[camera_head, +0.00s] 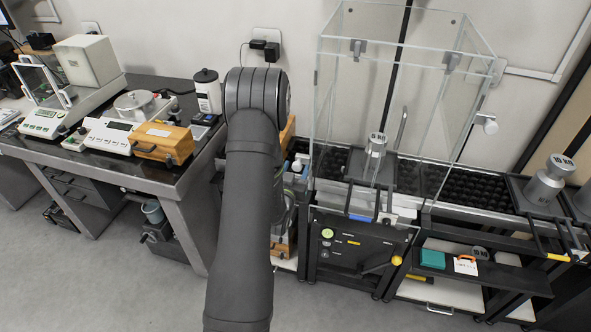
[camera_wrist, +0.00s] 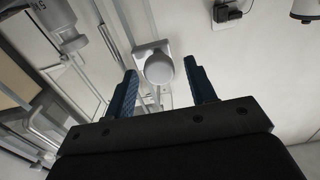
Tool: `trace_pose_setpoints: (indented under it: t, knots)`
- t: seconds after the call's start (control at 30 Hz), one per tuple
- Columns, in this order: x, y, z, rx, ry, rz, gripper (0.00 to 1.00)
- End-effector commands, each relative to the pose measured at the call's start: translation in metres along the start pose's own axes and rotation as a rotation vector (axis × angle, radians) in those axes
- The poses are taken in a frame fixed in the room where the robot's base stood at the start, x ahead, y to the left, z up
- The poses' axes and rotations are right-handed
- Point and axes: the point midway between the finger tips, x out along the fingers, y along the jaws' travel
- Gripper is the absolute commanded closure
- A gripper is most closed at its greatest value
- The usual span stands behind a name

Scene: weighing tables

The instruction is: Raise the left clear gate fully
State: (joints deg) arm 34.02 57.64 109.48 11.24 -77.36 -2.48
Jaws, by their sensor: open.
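The clear enclosure (camera_head: 395,50) stands at the right of the head view, around a metal weight (camera_head: 376,143). Its left clear gate (camera_head: 326,110) faces my arm; the panel edges are hard to tell apart, so its height is unclear. In the wrist view my gripper (camera_wrist: 163,82) is open, its two blue fingers apart. A pale round knob (camera_wrist: 158,68) on a square plate shows in the gap between the fingertips. I cannot tell whether the fingers touch it. In the head view my arm hides most of my gripper.
A similar knob (camera_head: 487,124) sticks out at the enclosure's right side. A 10 kg weight (camera_head: 547,180) stands farther right. A metal bench (camera_head: 115,165) with balances and a wooden box (camera_head: 162,142) is at the left. The grey floor between is open.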

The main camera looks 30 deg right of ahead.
Motion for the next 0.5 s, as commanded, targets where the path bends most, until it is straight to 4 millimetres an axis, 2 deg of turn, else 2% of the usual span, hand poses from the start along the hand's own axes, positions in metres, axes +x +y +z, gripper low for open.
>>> trace_pose_setpoints:
  t: [0.33,0.5]
  knots:
    - [0.0037,0.0001,0.0002,0.000,-0.001,0.000,0.51]
    - [0.0035,0.0000,0.0001,0.000,-0.001,0.000,0.85]
